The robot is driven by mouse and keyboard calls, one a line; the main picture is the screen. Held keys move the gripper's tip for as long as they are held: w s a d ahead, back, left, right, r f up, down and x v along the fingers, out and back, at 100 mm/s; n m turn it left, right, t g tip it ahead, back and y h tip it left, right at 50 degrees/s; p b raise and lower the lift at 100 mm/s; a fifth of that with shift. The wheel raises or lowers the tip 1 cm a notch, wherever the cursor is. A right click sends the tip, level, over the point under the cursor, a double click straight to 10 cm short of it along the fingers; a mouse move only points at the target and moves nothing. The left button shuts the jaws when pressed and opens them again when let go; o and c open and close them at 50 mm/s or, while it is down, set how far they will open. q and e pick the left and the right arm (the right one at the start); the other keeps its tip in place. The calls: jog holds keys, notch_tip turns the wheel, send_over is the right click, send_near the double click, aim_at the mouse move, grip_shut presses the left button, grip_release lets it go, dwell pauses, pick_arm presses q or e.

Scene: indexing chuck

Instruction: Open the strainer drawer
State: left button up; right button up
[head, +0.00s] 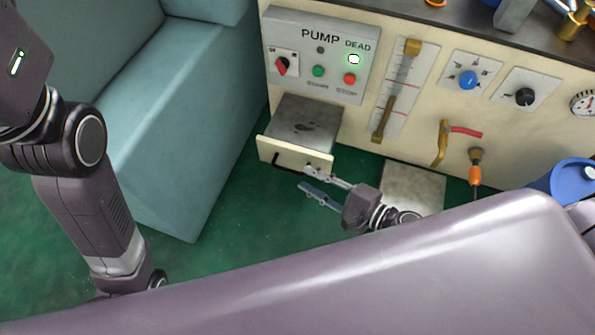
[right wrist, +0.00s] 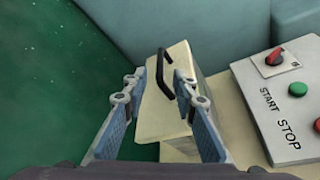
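The strainer drawer (head: 297,153) stands pulled out from the low cream panel. Its grey top shows in the head view, and a black bar handle (head: 278,160) is on its cream front. In the right wrist view the drawer (right wrist: 172,110) lies ahead, with the handle (right wrist: 162,70) upright in the picture. My right gripper (head: 307,179) is open and empty, close to the right part of the drawer front. In the right wrist view its fingers (right wrist: 160,82) are spread, with the handle showing beyond and between the tips. I cannot tell whether a finger touches the drawer. My left gripper is out of view.
A teal padded seat (head: 175,110) stands left of the drawer. Above the drawer is the pump box (head: 318,55) with a red switch and buttons. A lever (head: 398,90), knobs and a blue container (head: 567,180) are to the right. Green floor (head: 262,215) before the drawer is clear.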

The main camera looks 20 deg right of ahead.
jog(key=v, duration=0.6)
dwell(0.4)
